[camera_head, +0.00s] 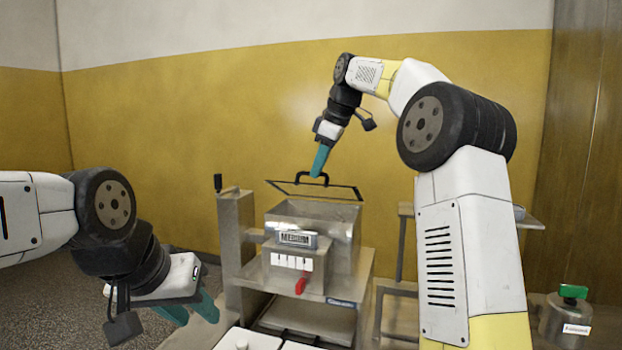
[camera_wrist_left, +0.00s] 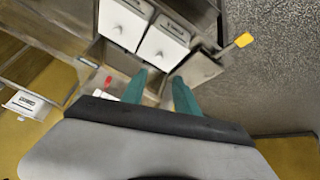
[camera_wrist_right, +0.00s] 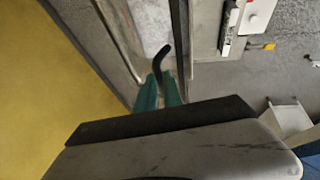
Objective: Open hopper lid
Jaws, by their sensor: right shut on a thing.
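The metal hopper (camera_head: 340,235) stands in the middle of the head view, with its inner wall showing. Its lid (camera_head: 352,191), a thin dark-edged panel with a black handle (camera_head: 298,179), is at the top of the hopper and looks tilted up toward the back; the exact angle is hard to tell. My right gripper (camera_head: 317,172) comes from above and is shut on the handle. In the right wrist view the handle (camera_wrist_right: 160,58) rises between its teal fingertips. My left gripper (camera_head: 193,310) is open and empty at the lower left, apart from the hopper.
A panel with a red lever (camera_head: 301,284) is on the hopper's front. A post with a black knob (camera_head: 218,183) stands left of it. White-fronted boxes (camera_head: 247,340) are at the bottom. A metal pot with a green handle (camera_head: 566,318) is at right. The yellow wall is behind.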

